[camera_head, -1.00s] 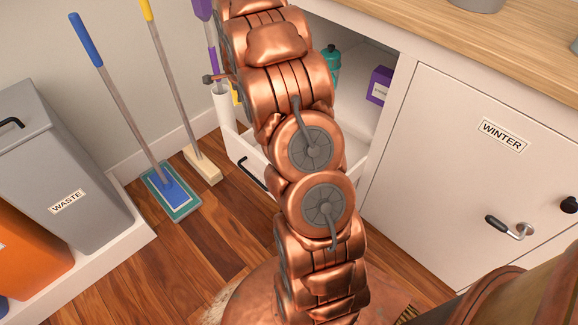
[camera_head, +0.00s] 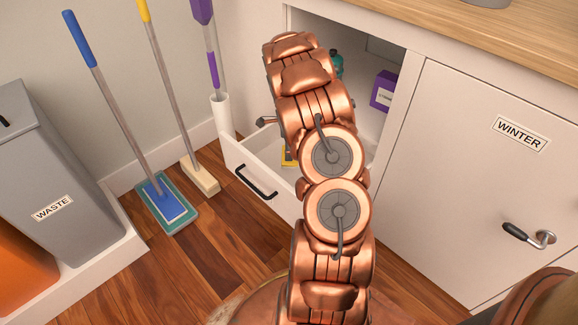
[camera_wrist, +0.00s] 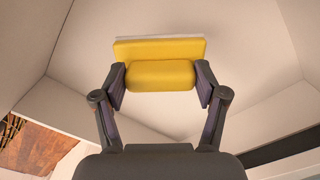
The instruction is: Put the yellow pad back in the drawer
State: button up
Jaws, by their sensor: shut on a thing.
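The yellow pad (camera_wrist: 158,74) has a pale layer along its far edge. In the wrist view it sits between the two fingertips of my gripper (camera_wrist: 160,82), which is shut on it. Pale walls or panels surround the pad there; I cannot tell whether it touches the surface beyond. In the head view the white drawer (camera_head: 246,172) is pulled out at the bottom of the open cabinet. A small yellow patch (camera_head: 287,157) shows over the drawer beside my arm, likely the pad. My arm hides most of the drawer's inside and my gripper in that view.
A closed door marked WINTER (camera_head: 480,180) has a projecting handle (camera_head: 528,236). A purple box (camera_head: 384,90) and a teal bottle (camera_head: 337,63) stand in the cabinet. A blue mop (camera_head: 165,200), a broom (camera_head: 201,178) and a grey waste bin (camera_head: 60,180) stand left. Wooden floor lies clear before the drawer.

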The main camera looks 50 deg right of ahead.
jog(key=shift+f+b, duration=0.8)
jog(key=shift+f, duration=2.7)
jog(key=shift+f, duration=0.1)
jog(key=o, duration=1.2)
